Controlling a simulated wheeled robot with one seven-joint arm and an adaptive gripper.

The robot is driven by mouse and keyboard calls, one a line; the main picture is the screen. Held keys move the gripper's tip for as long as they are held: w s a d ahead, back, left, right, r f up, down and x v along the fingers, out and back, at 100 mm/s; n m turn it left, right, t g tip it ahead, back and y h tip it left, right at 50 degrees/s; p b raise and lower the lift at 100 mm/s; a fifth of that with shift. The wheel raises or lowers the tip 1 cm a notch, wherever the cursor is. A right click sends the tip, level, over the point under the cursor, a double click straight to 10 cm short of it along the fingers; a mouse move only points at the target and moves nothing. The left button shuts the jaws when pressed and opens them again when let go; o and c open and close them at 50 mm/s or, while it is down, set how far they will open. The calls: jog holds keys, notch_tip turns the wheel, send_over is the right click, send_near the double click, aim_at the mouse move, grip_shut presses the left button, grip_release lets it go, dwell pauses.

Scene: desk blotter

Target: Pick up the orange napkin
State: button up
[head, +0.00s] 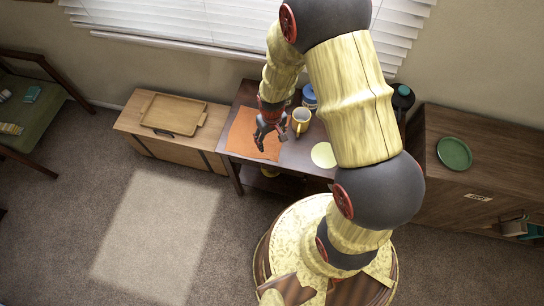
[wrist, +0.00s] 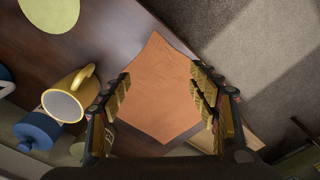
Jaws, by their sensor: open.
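The orange napkin (head: 246,138) lies flat on the left part of the dark desk. In the wrist view the napkin (wrist: 160,85) fills the middle, between and beyond my fingers. My gripper (head: 267,137) is over the napkin's right part in the head view and hides some of it. In the wrist view my gripper (wrist: 161,95) is open, with its two padded fingers wide apart and nothing between them but the view of the napkin. How far the fingertips are above the napkin is hard to tell.
A yellow mug (head: 301,120) stands close right of the napkin, with a blue-lidded jar (head: 309,97) behind it. A pale yellow disc (head: 323,155) lies on the desk (head: 290,158). A low wooden cabinet with a tray (head: 173,115) is on the left. A green plate (head: 454,153) sits on the right cabinet.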

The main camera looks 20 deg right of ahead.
aim_at(273, 159)
jog(key=f+m+b, duration=0.3)
jog(key=m+b, duration=0.1)
jog(key=m, duration=0.2)
jog(key=s+f+m+b, duration=0.1)
jog(key=f+m+b, duration=0.3)
jog(key=m, duration=0.2)
jog(key=f+m+b, duration=0.3)
jog(key=m+b, duration=0.1)
jog(key=m, duration=0.2)
jog(key=shift+s+f+g+b, duration=0.15)
jog(key=shift+s+g+b, duration=0.05)
jog(key=shift+g+b, duration=0.15)
jog(key=shift+f, duration=0.15)
jog(key=shift+c, duration=0.2)
jog(key=shift+s+f, duration=0.25)
jog(key=shift+s, duration=0.25)
jog(key=c, duration=1.6)
jog(key=shift+w+r, duration=0.1)
grip_shut()
notch_tip(273, 159, up, 12)
jog(key=p, duration=0.9)
jog(key=shift+w+r, duration=0.15)
jog(key=shift+w, duration=0.2)
